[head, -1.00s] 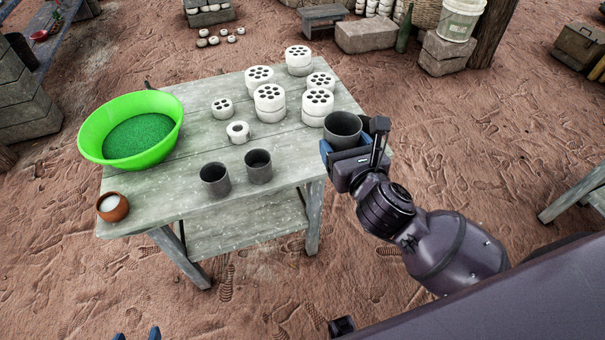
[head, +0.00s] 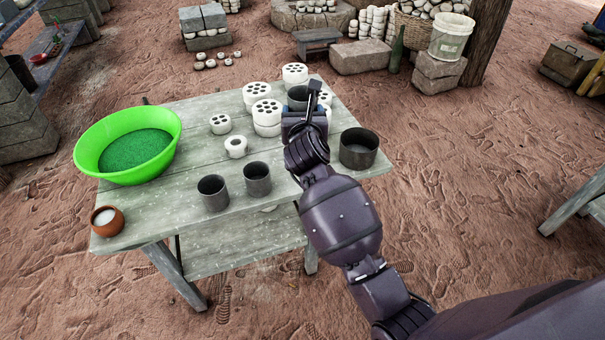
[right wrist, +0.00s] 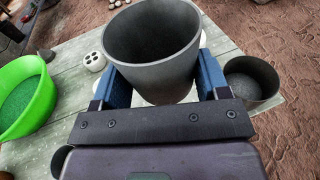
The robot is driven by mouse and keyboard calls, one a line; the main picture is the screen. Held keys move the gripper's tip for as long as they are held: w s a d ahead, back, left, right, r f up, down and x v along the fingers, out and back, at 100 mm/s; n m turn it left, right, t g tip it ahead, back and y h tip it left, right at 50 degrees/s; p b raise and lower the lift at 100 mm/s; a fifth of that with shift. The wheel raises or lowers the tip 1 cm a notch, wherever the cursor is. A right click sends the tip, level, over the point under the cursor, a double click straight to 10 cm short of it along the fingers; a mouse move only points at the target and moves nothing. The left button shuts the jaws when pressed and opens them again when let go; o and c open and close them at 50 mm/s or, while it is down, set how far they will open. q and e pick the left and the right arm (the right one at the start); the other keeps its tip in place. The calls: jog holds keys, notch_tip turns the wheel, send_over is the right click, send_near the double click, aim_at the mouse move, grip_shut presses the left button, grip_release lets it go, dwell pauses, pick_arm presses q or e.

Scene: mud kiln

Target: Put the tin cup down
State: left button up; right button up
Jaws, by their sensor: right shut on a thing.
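The grey tin cup (head: 298,97) is held upright in my right gripper (head: 303,112), over the far right part of the wooden table (head: 205,222). In the right wrist view the tin cup (right wrist: 152,50) sits between the blue fingers of my right gripper (right wrist: 160,85), which are shut on it. I cannot tell whether its base touches anything. Two similar grey cups stand near the table's front edge, a left one (head: 213,193) and a right one (head: 257,180). My left gripper is not in view.
A wide dark pot (head: 358,148) stands at the table's right end, beside my arm. White perforated discs (head: 267,113) stand close left of the held cup, some partly hidden by the gripper. A white ring (head: 235,147), green basin (head: 128,142) and small clay bowl (head: 106,220) lie further left.

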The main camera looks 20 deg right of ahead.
notch_tip(320, 180, down, 13)
jog(key=b, duration=0.4)
jog(key=shift+f+b, duration=0.3)
jog(key=shift+f, duration=0.15)
notch_tip(320, 180, down, 5)
jog(key=shift+s+f+b, duration=0.1)
jog(key=shift+f+b, duration=0.05)
jog(key=shift+b, duration=1.1)
jog(key=shift+f, duration=0.35)
jog(key=shift+r, duration=0.35)
jog(key=shift+f, duration=0.25)
jog(key=o, duration=0.8)
jog(key=shift+o, duration=1)
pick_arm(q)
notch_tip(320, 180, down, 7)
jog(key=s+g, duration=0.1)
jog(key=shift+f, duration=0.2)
